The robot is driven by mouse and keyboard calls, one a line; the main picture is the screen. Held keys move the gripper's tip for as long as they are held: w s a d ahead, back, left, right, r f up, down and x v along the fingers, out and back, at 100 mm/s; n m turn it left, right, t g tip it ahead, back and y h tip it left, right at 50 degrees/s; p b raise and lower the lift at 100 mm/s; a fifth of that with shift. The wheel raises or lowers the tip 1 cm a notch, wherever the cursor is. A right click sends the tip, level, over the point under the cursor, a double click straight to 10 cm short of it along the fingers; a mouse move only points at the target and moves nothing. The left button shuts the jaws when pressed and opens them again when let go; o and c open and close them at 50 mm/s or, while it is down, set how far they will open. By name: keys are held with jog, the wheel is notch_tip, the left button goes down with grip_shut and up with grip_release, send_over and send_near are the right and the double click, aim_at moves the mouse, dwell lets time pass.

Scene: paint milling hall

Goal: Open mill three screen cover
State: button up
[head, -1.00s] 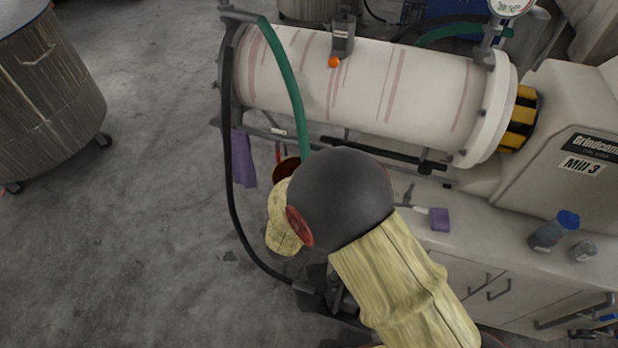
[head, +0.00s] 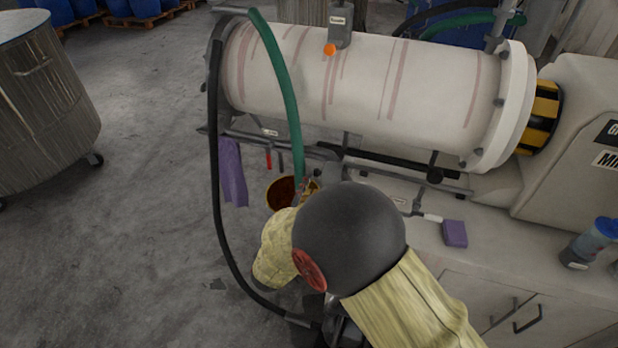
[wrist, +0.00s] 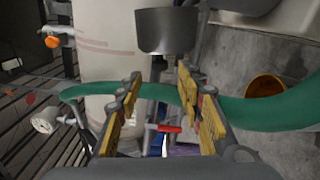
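Mill three is the large white cylinder (head: 360,85) with faded red streaks, lying level across the head view. Its sign (head: 607,158) is cut off at the right edge. I cannot make out which part is the screen cover. A small grey labelled fitting (head: 340,25) with an orange knob (head: 330,49) sits on top of the cylinder. My gripper (wrist: 160,80) is open and empty in the wrist view, its yellow-padded fingers apart. A green hose (wrist: 166,93) passes beyond the fingers. A grey cup-shaped part (wrist: 167,31) shows ahead. In the head view my arm mostly hides the gripper.
The green hose (head: 280,75) and a black hose (head: 216,160) hang at the mill's left end. A bucket (head: 282,193) and a purple cloth (head: 232,170) are below. A purple block (head: 455,233) and a bottle (head: 588,243) stand on the cabinet top. Left floor is open beside a drum (head: 45,110).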

aim_at(315, 174)
jog(key=b+x, duration=0.2)
jog(key=x, duration=0.4)
jog(key=shift+f, duration=0.1)
jog(key=shift+w+d+b, duration=0.25)
jog(key=shift+w+b, duration=0.05)
jog(key=shift+w, duration=0.3)
jog(key=shift+c, duration=0.3)
grip_shut()
